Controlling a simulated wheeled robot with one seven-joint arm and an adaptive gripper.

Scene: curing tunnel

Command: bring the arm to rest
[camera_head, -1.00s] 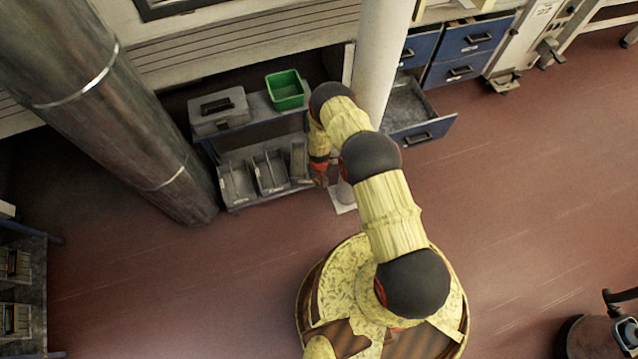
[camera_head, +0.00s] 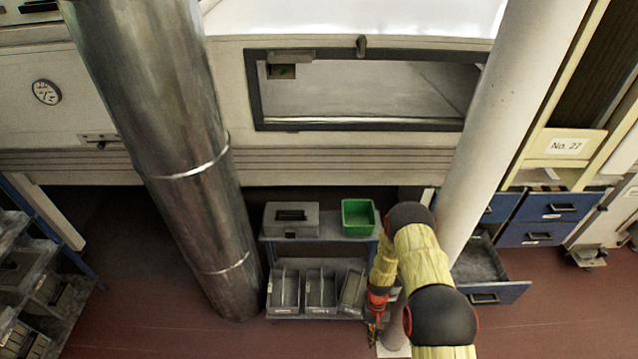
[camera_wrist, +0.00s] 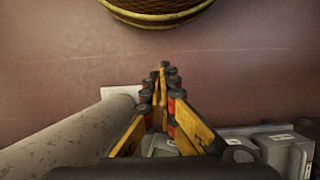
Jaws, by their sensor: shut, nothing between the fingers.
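My arm reaches forward from the bottom of the head view, with black joints and yellow covers. My gripper (camera_head: 372,335) hangs down at the right end of the low shelf unit, beside the white pillar. In the wrist view my gripper (camera_wrist: 160,75) shows with its yellow fingers drawn together and nothing between them. Below the fingers there is red-brown floor.
The shelf unit (camera_head: 322,228) carries a grey toolbox (camera_head: 291,219), a green bin (camera_head: 358,217) and grey bins (camera_head: 284,291) below. A white pillar (camera_head: 508,120) and an open drawer (camera_head: 488,272) stand right. A metal duct (camera_head: 170,140) stands left.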

